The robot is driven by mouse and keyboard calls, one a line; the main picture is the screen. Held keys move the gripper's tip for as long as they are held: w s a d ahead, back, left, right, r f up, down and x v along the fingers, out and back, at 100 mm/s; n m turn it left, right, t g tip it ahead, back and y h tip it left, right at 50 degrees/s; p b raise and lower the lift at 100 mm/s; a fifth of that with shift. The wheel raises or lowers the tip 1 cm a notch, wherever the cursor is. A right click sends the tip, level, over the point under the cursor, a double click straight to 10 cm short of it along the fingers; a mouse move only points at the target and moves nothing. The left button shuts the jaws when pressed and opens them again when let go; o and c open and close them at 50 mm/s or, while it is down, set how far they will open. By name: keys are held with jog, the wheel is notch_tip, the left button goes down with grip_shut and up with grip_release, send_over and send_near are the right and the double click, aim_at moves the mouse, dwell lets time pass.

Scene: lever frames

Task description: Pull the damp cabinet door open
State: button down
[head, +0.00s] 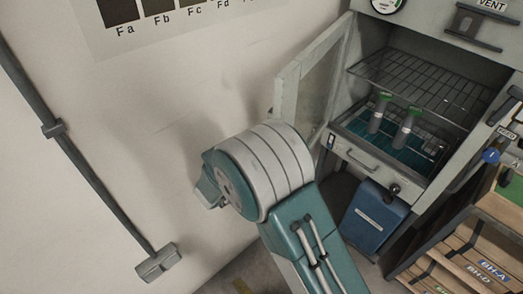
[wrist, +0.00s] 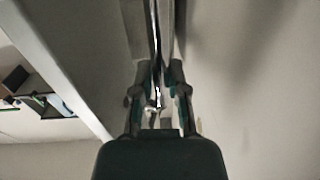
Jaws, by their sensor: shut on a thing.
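The damp cabinet (head: 448,45) stands at the upper right of the head view. Its door (head: 289,98), a pale frame around a glass pane, is swung wide open to the left, towards the wall. In the head view my arm's large joint hides the gripper and the grip.
A blue bin (head: 374,216) stands under the cabinet. Labelled wooden boxes (head: 465,262) are at the lower right. The white wall (head: 130,130) with a dark conduit (head: 85,175) bounds the left.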

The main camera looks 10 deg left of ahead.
jog(key=shift+w+a, duration=0.15)
jog(key=shift+a, duration=0.1)
jog(key=shift+d, duration=0.1)
jog(key=c, duration=0.6)
grip_release()
jog(key=shift+c, duration=0.2)
jog(key=v, duration=1.2)
jog(key=shift+f, duration=0.1)
